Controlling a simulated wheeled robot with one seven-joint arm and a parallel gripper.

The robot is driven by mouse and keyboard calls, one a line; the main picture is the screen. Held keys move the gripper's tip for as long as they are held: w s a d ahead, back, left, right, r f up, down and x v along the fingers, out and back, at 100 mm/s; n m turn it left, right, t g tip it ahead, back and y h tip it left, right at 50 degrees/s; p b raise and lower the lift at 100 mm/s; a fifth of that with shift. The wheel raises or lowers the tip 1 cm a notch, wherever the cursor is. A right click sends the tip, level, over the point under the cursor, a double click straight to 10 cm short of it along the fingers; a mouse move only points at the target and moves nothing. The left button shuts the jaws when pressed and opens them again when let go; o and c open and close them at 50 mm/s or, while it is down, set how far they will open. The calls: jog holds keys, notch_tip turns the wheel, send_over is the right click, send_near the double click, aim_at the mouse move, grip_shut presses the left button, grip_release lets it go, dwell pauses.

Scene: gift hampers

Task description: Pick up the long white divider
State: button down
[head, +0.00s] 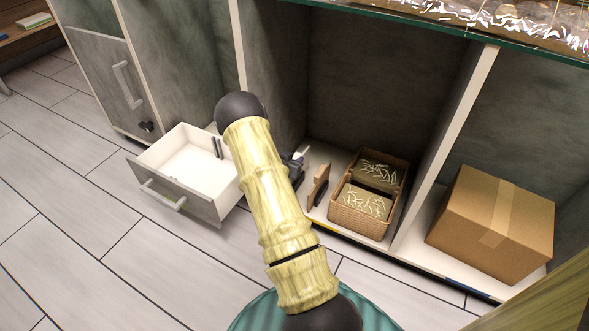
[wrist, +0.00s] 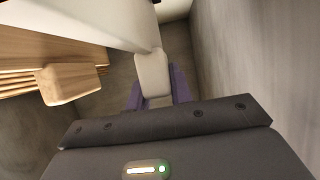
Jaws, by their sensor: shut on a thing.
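My gripper (wrist: 155,95) has purple fingers, shown beyond its dark body in the wrist view. It is shut on a narrow pale piece (wrist: 151,74), which looks like the long white divider. The fingers partly hide this piece, and I cannot tell its full length. In the head view my gripper (head: 297,164) is mostly behind my own arm, at the left of the open cabinet compartment. A broad white surface (wrist: 88,20) crosses the top left of the wrist view. I cannot tell whether it joins the held piece.
A wooden piece (head: 318,187) stands right of my gripper. A wicker basket (head: 360,222) with two filled sections is beside it. A cardboard box (head: 492,222) fills the right compartment. An open drawer (head: 167,198) juts out at left. The floor (head: 75,250) is clear.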

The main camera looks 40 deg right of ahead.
jog(key=shift+r, duration=0.1)
notch_tip(320, 180, up, 10)
jog(key=p, duration=0.6)
jog(key=shift+p, duration=0.35)
jog(key=shift+s, duration=0.1)
